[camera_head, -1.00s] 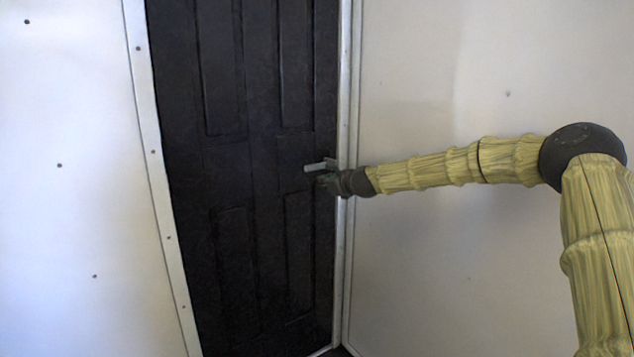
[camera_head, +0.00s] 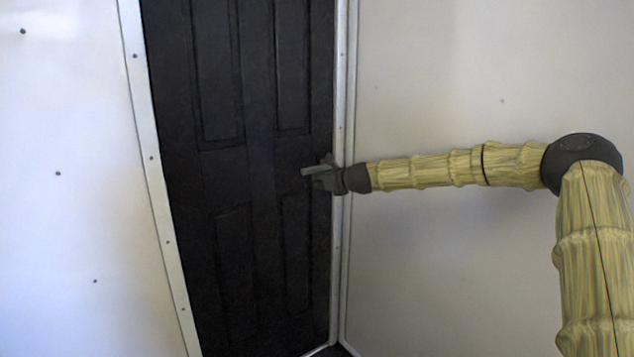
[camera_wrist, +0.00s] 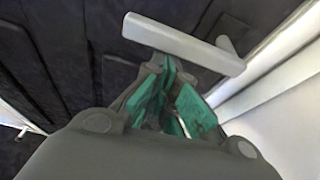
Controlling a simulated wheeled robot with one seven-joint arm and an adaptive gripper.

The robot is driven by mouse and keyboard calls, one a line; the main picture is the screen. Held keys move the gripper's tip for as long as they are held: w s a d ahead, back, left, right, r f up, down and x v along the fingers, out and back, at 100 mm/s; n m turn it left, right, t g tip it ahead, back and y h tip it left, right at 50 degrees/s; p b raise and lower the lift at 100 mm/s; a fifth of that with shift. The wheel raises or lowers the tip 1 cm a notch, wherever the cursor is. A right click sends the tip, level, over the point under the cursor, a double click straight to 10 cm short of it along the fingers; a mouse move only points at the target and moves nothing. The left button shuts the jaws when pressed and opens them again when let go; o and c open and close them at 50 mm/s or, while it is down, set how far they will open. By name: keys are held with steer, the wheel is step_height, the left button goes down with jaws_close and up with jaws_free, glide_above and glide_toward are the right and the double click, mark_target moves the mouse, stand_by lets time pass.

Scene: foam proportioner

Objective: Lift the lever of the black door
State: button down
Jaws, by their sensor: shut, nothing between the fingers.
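The black door (camera_head: 235,190) is a panelled door in a light frame and looks closed. Its pale grey lever (camera_head: 313,171) sits near the right edge and points left, roughly level. In the wrist view the lever (camera_wrist: 180,42) crosses just beyond my fingertips. My gripper (camera_head: 325,178) is at the lever in the head view, partly overlapping it. In the wrist view my gripper (camera_wrist: 172,85) has teal finger pads drawn together at the tips, with nothing between them. The fingertips are right at the lever's near side; I cannot tell whether they touch it.
The white door frame (camera_head: 343,120) runs close beside the lever on the right. A plain pale wall (camera_head: 450,90) stands to the right, behind my arm. A white wall (camera_head: 60,230) is on the left. The space before the door is otherwise clear.

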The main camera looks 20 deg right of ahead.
stand_by(0.5)
step_height(320, 180, down, 5)
steer(key=b, duration=0.4)
steer(key=r+p+v, duration=0.1)
steer(key=p+v, duration=0.1)
steer(key=v, duration=0.8)
steer(key=shift+d, duration=0.15)
steer(key=shift+f, duration=0.1)
